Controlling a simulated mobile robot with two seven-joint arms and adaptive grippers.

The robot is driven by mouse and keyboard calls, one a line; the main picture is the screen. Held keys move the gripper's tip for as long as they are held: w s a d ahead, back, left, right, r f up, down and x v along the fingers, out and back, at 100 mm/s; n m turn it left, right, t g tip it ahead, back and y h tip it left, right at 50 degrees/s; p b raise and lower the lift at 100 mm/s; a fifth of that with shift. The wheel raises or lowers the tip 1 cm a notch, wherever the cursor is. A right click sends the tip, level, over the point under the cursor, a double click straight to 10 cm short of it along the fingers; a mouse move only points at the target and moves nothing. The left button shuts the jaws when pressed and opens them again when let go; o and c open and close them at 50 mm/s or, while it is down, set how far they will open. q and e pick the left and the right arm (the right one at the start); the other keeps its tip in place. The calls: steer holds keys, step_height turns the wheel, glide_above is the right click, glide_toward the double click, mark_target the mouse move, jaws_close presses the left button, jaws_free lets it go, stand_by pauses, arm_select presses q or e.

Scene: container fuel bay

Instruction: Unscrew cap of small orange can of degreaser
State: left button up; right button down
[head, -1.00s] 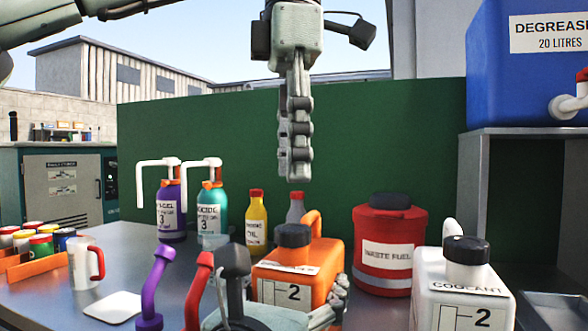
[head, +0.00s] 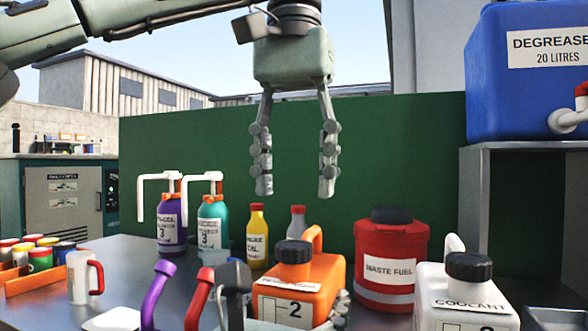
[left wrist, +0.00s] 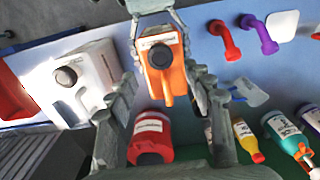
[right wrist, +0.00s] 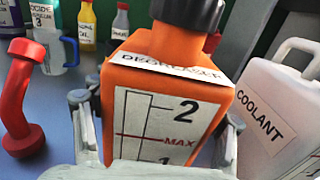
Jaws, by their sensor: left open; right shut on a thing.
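The small orange can of degreaser (head: 326,275) stands on the bench with its black cap (head: 294,252) on top. It also shows in the right wrist view (right wrist: 190,60), labelled with a level scale, and in the left wrist view (left wrist: 160,80) from above. My right gripper (right wrist: 160,130) is shut on the can's body, one finger along each side. In the head view, my left gripper (head: 296,190) is open and empty, pointing down well above the can and its cap. In the left wrist view, its fingers spread apart with the can between and beyond them.
A white coolant can (head: 455,295) stands close on the right. A red waste fuel can (head: 392,250) is behind, with a yellow bottle (head: 257,235) and pump bottles (head: 212,225) farther left. Red (head: 198,298) and purple (head: 157,295) curved spouts stand front left. Space above the cap is clear.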

mark_target(293, 243)
arm_select(q)
step_height(293, 243, down, 8)
steer(key=shift+r, duration=0.1)
stand_by(0.4)
